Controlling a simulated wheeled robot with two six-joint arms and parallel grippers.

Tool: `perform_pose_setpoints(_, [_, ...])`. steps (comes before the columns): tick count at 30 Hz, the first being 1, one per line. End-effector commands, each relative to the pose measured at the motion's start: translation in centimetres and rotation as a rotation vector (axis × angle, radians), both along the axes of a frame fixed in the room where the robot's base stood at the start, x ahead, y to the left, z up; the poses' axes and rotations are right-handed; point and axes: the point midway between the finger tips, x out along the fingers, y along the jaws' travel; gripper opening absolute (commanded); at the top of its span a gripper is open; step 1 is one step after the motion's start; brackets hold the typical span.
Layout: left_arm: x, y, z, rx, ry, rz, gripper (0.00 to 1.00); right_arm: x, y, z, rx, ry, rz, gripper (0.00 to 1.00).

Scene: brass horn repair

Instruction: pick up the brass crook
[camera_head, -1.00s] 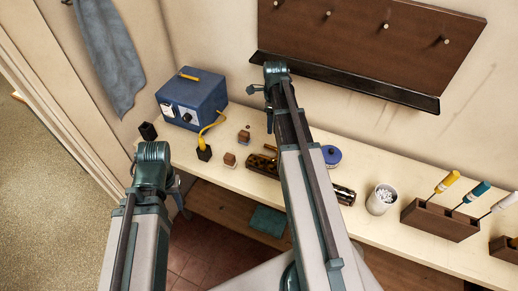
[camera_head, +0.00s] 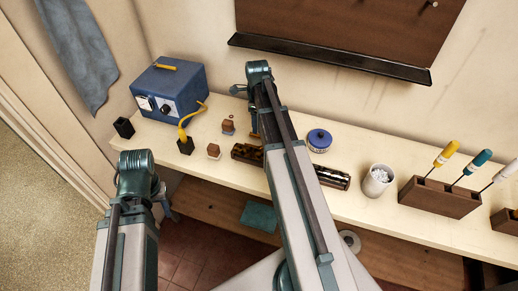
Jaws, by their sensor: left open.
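I cannot make out a clear brass crook. A similar piece (camera_head: 333,178) shows right of that arm. The arm hides what lies between, so I cannot tell whether they are one thing. My left gripper (camera_head: 168,203) is open, partly hidden behind its own arm, low in front of the bench's left part and apart from these pieces.
A blue power box (camera_head: 170,92) with a yellow cable stands at the back left. Small wooden blocks (camera_head: 214,151), a blue round tin (camera_head: 319,141), a white cup (camera_head: 377,180) and a screwdriver rack (camera_head: 438,199) stand on the bench (camera_head: 345,145). A dark board hangs above.

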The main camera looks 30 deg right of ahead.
Motion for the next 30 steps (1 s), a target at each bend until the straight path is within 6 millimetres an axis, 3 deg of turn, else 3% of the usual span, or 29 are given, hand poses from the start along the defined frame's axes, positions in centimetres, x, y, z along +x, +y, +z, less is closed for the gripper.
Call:
perform_pose_setpoints(1, [0.0, 0.0, -0.7, 0.000, 0.000, 0.000, 0.48, 0.0, 0.0, -0.7, 0.000, 0.000, 0.000, 0.60])
perform_pose_setpoints(11, [0.0, 0.0, -1.3, 0.000, 0.000, 0.000, 0.48, -0.1, 0.0, -1.3, 0.000, 0.000, 0.000, 0.60])
perform_pose_setpoints(22, [0.0, 0.0, -5.6, 0.000, 0.000, 0.000, 0.48, -0.3, -0.2, -5.6, 0.000, 0.000, 0.000, 0.60])
perform_pose_setpoints(30, [0.0, 0.0, -5.8, 0.000, 0.000, 0.000, 0.48, -0.3, -0.2, -5.8, 0.000, 0.000, 0.000, 0.60])
